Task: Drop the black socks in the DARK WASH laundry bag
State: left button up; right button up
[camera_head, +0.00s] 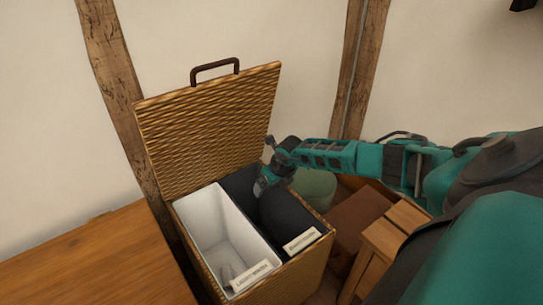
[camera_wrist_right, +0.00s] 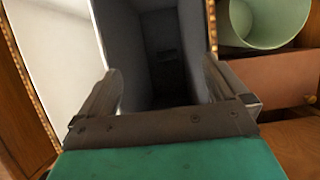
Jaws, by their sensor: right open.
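The wicker hamper (camera_head: 205,130) stands with its lid open. Its right compartment holds the dark laundry bag (camera_head: 290,215), with a pale label (camera_head: 302,240) too small to read surely. Its left compartment holds a white bag (camera_head: 215,217) with a light-wash label (camera_head: 250,275). My right gripper (camera_head: 262,186) is over the dark bag, pointing down into it. In the right wrist view, the open fingers (camera_wrist_right: 163,72) have nothing between them, and the dark bag's interior (camera_wrist_right: 165,30) lies below. I cannot make out the black socks; the bag's inside is very dark. My left gripper is not in view.
A green bin (camera_head: 315,185) stands right of the hamper, with a reddish-brown box (camera_head: 358,215) and a small wooden stool (camera_head: 395,228) nearby. A wooden surface (camera_head: 95,262) lies at the left. The raised lid stands behind the bags.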

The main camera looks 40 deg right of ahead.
pick_arm(q)
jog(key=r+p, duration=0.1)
jog(key=p, duration=0.1)
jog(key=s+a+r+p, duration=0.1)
jog(key=p, duration=0.1)
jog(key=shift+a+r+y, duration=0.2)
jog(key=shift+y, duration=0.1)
pick_arm(e)
jog(key=v, duration=1)
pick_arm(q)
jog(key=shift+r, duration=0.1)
pick_arm(e)
jog(key=shift+s+a, duration=0.1)
jog(key=shift+a, duration=0.1)
